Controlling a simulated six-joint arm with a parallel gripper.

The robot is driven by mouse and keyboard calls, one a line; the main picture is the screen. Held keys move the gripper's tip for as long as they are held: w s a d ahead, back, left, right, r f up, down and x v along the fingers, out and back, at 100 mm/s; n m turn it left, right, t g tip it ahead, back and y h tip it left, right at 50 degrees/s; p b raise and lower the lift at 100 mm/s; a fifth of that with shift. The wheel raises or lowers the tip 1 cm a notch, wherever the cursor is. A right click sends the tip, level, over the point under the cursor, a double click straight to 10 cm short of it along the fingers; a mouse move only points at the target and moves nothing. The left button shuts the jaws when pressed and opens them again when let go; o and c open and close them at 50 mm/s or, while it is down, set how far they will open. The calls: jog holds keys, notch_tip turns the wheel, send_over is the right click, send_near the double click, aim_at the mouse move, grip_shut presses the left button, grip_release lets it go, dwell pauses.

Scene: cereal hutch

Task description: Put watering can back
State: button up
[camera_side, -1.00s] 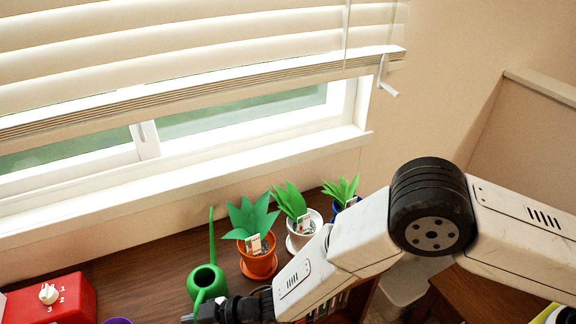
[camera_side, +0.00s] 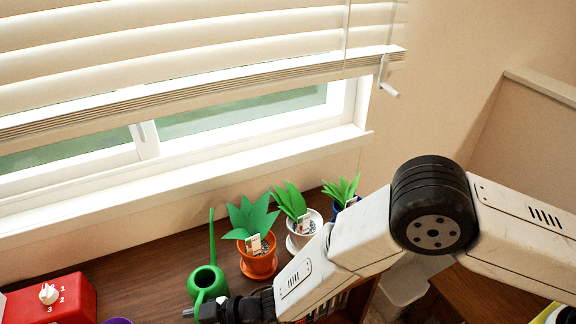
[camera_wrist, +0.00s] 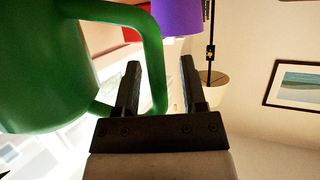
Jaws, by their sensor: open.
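The green watering can (camera_side: 207,281) stands on the dark wooden surface, its long thin spout pointing toward the window. In the wrist view the can's body (camera_wrist: 40,70) fills the left side and its looped handle (camera_wrist: 156,60) comes down between my two fingers. My gripper (camera_wrist: 160,80) is open, with the left finger overlapping the inside of the loop and the right finger apart from the handle. In the side view my gripper (camera_side: 194,311) is at the can's near side, and part of it is hidden by the can's handle.
An orange-potted plant (camera_side: 258,264), a white-potted plant (camera_side: 299,241) and a blue-potted plant (camera_side: 345,201) stand right of the can. A red box with a dial (camera_side: 62,303) and a purple object (camera_side: 118,321) are at left. The window sill (camera_side: 200,185) runs behind.

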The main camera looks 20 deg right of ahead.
jog(key=v, duration=1.1)
jog(key=shift+d+r, duration=0.25)
jog(key=shift+d, duration=0.1)
dwell(0.5)
jog(key=w+d+r+m+t+h, duration=0.1)
jog(key=w+d+r+m+h, duration=0.15)
jog(key=d, duration=0.55)
jog(key=w+d+r+m+h, duration=0.2)
jog(key=d+h, duration=0.1)
jog(key=d, duration=0.5)
jog(key=w+d+r+m+t+h, duration=0.1)
jog(key=w+d+r+m+h, duration=0.15)
jog(key=d, duration=0.45)
jog(key=s+d+r+m+g+h, duration=0.2)
jog(key=s+d+m, duration=0.1)
jog(key=s+d, duration=0.3)
jog(key=s+d+r+m+g+h, duration=0.2)
jog(key=s+d, duration=0.4)
jog(key=d, duration=0.5)
jog(key=shift+s+m+g+h, duration=0.3)
jog(key=shift+m+g, duration=0.1)
jog(key=shift+m, duration=0.4)
jog(key=shift+d, duration=0.15)
